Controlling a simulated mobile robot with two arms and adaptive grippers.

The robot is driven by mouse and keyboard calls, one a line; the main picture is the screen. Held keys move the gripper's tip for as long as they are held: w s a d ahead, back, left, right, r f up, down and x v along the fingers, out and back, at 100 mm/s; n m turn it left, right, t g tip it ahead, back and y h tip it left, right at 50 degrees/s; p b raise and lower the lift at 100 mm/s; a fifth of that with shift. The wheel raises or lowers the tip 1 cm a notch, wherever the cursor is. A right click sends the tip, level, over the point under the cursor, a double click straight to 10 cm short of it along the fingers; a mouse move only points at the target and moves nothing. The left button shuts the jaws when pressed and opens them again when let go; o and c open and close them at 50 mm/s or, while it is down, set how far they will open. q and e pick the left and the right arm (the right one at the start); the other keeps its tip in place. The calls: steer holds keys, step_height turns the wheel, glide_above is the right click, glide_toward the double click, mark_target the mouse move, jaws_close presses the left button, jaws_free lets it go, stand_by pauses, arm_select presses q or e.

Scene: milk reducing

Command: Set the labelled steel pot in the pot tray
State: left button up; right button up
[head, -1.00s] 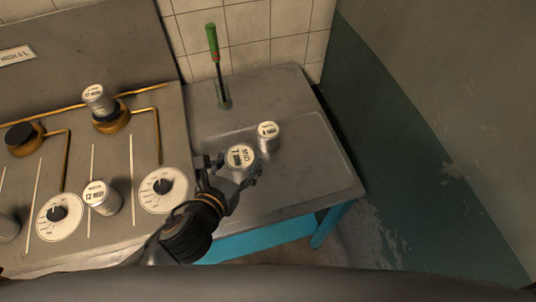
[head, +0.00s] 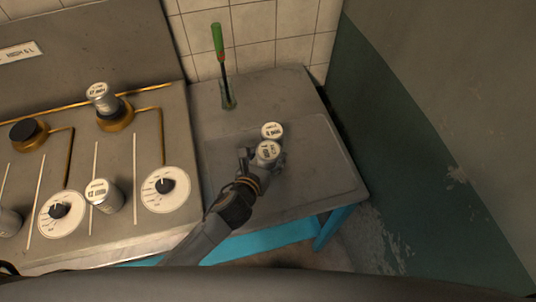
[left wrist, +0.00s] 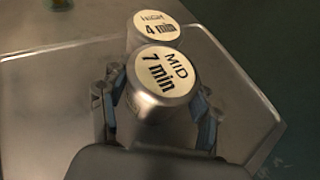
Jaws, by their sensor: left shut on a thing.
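My left gripper (head: 264,161) is shut on a steel pot (head: 267,151) with a round white label. In the left wrist view this pot (left wrist: 163,80) reads "MID 7 min" and sits between the two fingers. It is over the recessed steel tray (head: 318,178) on the side table; I cannot tell whether it touches the tray floor. A second steel pot (head: 271,130) stands in the tray just behind it. In the left wrist view that pot (left wrist: 153,28) reads "HIGH 4 min", partly hidden by the held pot. My right gripper is not in view.
A stove with knobs (head: 165,189) is at left. One labelled pot (head: 101,98) is on the back burner (head: 115,120), another (head: 103,195) between knobs. A green-handled tool (head: 219,50) stands at the tray's back left. A wall is at right. The tray's right side is clear.

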arm_select(q)
steer(key=o, duration=1.4)
steer(key=shift+f, duration=0.1)
steer(key=shift+c, duration=0.2)
steer(key=shift+s+r, duration=0.1)
steer(key=shift+r, duration=0.1)
steer(key=v, duration=1.2)
